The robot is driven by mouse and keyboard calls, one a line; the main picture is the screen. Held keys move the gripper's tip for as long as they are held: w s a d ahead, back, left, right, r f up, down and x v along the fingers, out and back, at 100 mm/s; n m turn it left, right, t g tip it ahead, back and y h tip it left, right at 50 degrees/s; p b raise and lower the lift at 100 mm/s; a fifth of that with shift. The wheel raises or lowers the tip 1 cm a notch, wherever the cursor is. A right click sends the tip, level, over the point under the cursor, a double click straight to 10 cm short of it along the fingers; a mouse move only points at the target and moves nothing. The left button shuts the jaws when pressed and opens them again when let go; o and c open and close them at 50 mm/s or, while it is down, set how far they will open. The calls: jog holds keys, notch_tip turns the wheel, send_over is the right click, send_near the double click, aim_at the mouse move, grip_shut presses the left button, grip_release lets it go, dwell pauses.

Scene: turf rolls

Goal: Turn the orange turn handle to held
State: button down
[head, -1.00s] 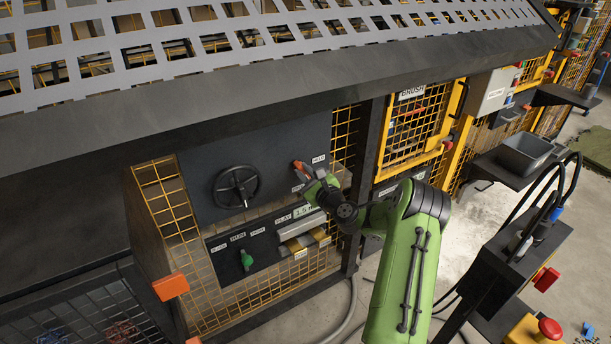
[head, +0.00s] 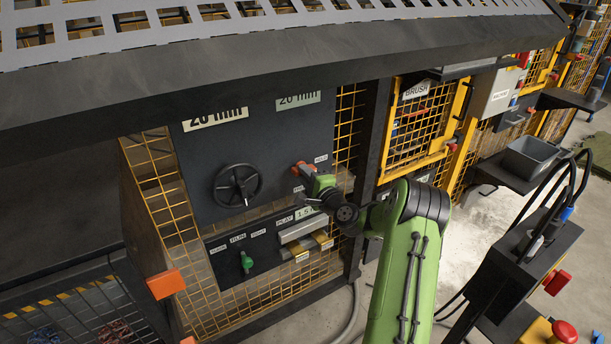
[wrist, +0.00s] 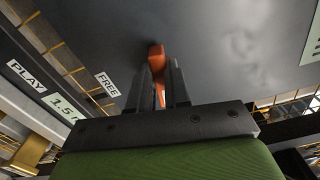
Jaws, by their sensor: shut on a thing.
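The orange turn handle (head: 301,169) is on the dark upright panel (head: 262,135), to the right of the black handwheel. A small label, hard to read, is up and right of it, and another is below it. My gripper (head: 309,174) reaches it from the lower right. In the wrist view, the handle (wrist: 156,52) stands between the two dark fingers of my gripper (wrist: 160,75), which are shut on it. The fingers hide part of the handle.
A black handwheel (head: 237,186) is on the same panel. Below are a green handle (head: 247,262) and a PLAY display (head: 306,212). A dark post (head: 372,150) stands right of the panel, and yellow mesh (head: 160,200) is left of it. A dark beam (head: 280,72) overhangs.

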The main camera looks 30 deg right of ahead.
jog(key=shift+f+n, duration=0.2)
jog(key=shift+n, duration=0.8)
jog(key=c, duration=1.1)
grip_release()
jog(key=s, duration=1)
jog(key=s+a, duration=0.1)
jog(key=s, duration=0.4)
jog(key=shift+s, duration=0.4)
